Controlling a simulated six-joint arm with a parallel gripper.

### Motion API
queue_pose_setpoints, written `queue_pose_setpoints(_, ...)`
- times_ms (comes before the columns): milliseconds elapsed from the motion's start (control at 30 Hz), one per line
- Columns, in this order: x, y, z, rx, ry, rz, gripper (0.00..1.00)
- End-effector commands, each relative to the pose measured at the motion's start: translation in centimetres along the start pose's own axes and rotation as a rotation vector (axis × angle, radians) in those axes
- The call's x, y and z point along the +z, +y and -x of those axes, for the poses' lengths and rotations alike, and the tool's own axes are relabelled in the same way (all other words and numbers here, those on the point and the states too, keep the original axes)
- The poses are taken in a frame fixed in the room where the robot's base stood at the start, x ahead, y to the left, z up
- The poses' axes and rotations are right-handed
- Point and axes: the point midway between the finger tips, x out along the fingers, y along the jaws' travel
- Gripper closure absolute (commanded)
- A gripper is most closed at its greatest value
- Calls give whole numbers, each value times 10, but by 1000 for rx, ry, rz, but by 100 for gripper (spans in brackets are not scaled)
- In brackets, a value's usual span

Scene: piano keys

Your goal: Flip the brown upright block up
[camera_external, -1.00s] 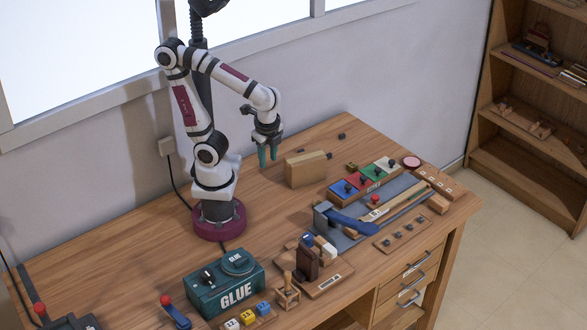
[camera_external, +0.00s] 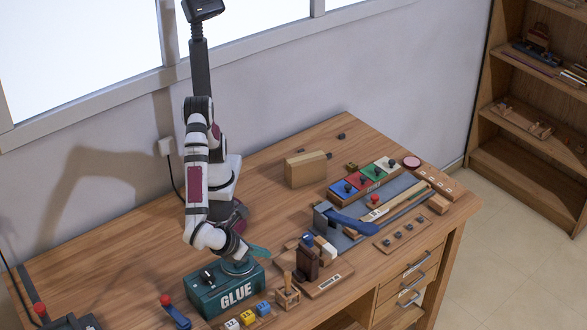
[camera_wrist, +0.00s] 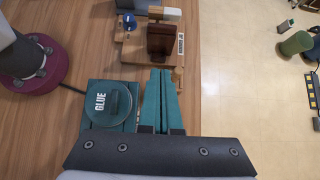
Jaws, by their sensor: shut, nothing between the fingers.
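The dark brown upright block (camera_external: 307,263) stands on a flat wooden base (camera_external: 328,284) at the front middle of the workbench. It also shows in the wrist view (camera_wrist: 159,39), just beyond the fingertips. My gripper (camera_external: 265,253) is shut and empty, above the right part of the teal GLUE box, to the left of the brown block and apart from it in the outside view. In the wrist view, my gripper's teal fingers (camera_wrist: 160,73) lie together and point towards the block. Its height above the base is hard to tell.
The teal GLUE box (camera_external: 235,293) is close below my gripper. A small wooden holder with a peg (camera_external: 287,295) stands in front of the brown block. A blue-topped piece (camera_external: 306,239) and a white-ended piece (camera_external: 325,246) are behind it. A wooden box (camera_external: 305,169) stands farther back.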

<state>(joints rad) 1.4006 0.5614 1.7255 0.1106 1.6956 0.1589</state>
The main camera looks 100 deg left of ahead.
Motion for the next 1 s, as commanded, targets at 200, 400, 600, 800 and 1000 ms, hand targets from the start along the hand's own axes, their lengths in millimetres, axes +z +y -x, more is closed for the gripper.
queue_pose_setpoints(200,1,1,-33,5,-2,2,100)
queue_pose_setpoints(400,1,2,-78,6,-1,0,100)
queue_pose_setpoints(600,12,1,-112,4,1,4,100)
queue_pose_setpoints(800,27,1,-126,2,1,1,100)
queue_pose_setpoints(1000,29,1,-128,2,1,1,100)
